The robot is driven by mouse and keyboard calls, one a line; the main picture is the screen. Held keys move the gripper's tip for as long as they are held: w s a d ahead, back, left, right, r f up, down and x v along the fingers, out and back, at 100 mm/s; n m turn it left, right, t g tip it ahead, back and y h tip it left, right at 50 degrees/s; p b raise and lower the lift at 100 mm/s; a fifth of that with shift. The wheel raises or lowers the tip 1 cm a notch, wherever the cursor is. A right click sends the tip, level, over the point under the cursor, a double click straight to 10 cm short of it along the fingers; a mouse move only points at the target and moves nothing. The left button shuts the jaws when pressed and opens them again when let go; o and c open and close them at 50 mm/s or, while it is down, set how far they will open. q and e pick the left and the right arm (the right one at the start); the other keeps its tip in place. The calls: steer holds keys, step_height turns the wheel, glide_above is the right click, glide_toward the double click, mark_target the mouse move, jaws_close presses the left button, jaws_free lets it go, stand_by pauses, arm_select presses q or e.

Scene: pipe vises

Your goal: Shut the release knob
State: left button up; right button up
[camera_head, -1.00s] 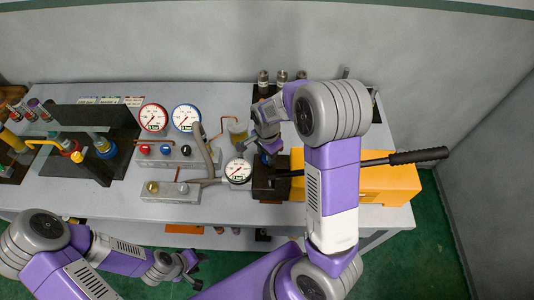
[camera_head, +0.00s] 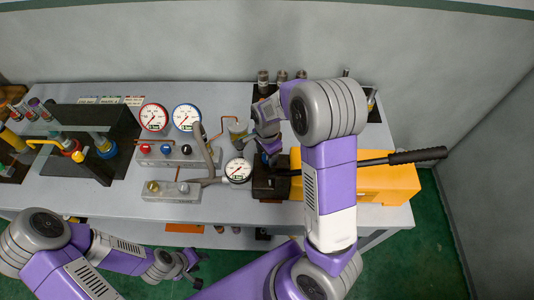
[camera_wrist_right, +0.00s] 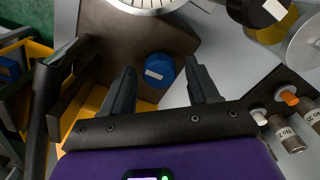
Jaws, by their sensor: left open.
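A blue round knob (camera_wrist_right: 159,70) with a white label sits on the side of a dark block in the right wrist view. I take it to be the release knob. My right gripper (camera_wrist_right: 161,67) is open, with one finger on each side of the knob; I cannot tell whether either finger touches it. In the head view the dark pump block (camera_head: 272,180) is beside the yellow pump body (camera_head: 380,183), and my right gripper (camera_head: 268,152) hangs over its back edge. My left gripper (camera_head: 196,270) is open and empty in front of the bench.
A white gauge (camera_head: 238,170) stands just left of the block. A black pump handle (camera_head: 417,156) sticks out to the right. Two larger gauges (camera_head: 153,117) and a valve manifold (camera_head: 165,152) are further left.

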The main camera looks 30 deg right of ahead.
step_height(320, 180, up, 8)
steer(key=shift+f+p, duration=0.2)
steer(key=shift+p, duration=0.35)
stand_by(0.5)
